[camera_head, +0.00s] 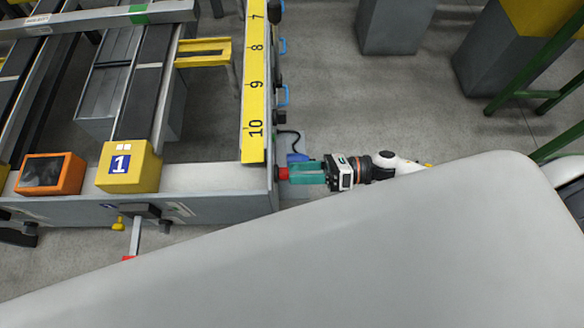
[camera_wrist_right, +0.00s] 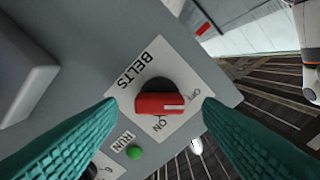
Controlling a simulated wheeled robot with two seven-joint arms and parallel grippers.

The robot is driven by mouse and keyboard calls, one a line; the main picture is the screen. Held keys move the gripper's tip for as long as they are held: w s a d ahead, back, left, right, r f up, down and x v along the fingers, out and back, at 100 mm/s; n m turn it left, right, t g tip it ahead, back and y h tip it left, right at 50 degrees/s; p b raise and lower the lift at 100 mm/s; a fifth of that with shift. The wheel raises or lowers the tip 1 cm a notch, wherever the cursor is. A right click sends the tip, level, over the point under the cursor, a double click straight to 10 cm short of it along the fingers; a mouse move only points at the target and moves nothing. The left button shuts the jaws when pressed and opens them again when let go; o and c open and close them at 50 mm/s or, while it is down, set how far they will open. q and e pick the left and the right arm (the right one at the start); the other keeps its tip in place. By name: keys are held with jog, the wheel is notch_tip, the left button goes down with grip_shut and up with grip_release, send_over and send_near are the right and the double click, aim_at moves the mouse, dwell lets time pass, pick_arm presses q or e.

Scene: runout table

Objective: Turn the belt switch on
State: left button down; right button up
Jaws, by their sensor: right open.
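The belt switch is a red knob (camera_wrist_right: 162,103) on a white plate marked BELTS (camera_wrist_right: 131,72), with OFF at the right and ON below in the right wrist view. The white line on the knob lies at its right end, toward the OFF side. My right gripper (camera_wrist_right: 160,106) is open, its teal fingers on either side of the knob with gaps. In the head view my right gripper (camera_head: 292,173) reaches in from the right to the table's end face, and the red knob (camera_head: 283,174) shows just beyond its fingertips. My left gripper is not in view.
A green RUN button (camera_wrist_right: 134,152) sits below the plate. The runout table's frame (camera_head: 220,180) carries a yellow number scale (camera_head: 253,100), a yellow box marked 1 (camera_head: 130,167) and an orange unit (camera_head: 50,174). Open floor (camera_head: 345,95) lies to the right.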

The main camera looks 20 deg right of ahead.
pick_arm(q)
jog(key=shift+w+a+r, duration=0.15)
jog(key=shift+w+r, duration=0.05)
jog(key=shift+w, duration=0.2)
pick_arm(e)
jog(key=shift+x, duration=1.15)
jog(key=shift+c, duration=1.1)
jog(key=c, duration=0.8)
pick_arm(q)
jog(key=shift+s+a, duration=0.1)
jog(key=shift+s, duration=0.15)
